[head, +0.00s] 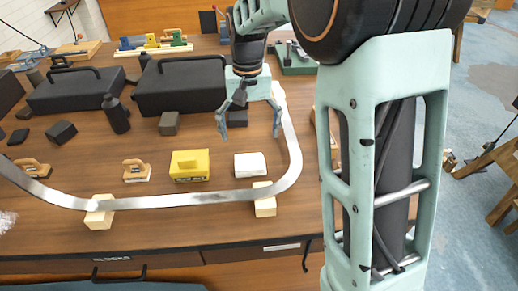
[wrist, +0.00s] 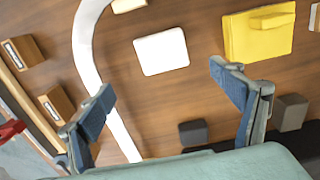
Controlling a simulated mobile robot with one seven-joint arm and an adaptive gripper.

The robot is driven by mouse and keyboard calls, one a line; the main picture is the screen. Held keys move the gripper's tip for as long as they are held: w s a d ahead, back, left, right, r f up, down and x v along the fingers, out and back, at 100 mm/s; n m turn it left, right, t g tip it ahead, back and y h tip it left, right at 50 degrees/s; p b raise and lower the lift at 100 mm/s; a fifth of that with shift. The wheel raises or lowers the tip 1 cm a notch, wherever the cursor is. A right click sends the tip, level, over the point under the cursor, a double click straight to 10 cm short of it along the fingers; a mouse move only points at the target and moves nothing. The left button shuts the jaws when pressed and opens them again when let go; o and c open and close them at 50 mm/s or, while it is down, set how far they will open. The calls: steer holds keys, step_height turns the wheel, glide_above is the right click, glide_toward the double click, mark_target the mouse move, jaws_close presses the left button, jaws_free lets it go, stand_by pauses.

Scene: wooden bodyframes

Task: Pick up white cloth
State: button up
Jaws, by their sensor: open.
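The white cloth (head: 250,165) is a small folded white pad lying flat on the wooden workbench. It also shows in the wrist view (wrist: 162,52), at the upper middle, beyond my fingertips. My gripper (head: 250,138) is open and empty above the bench, a little behind the cloth in the head view. In the wrist view its blue-padded fingers (wrist: 163,85) stand wide apart, with the cloth ahead of the gap between them. Nothing covers the cloth.
A yellow box (head: 189,165) lies left of the cloth. A curved metal strip (head: 225,196) on wooden blocks (head: 264,199) runs in front of the cloth and bends up on its right. Black cases (head: 180,86) stand behind. A wooden sander (head: 137,171) lies farther left.

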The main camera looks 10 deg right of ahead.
glide_above(250, 161)
steer(key=f, duration=0.5)
steer(key=shift+w+f, duration=0.2)
steer(key=shift+s+f, duration=0.15)
steer(key=shift+f, duration=2.5)
steer(key=c, duration=1.2)
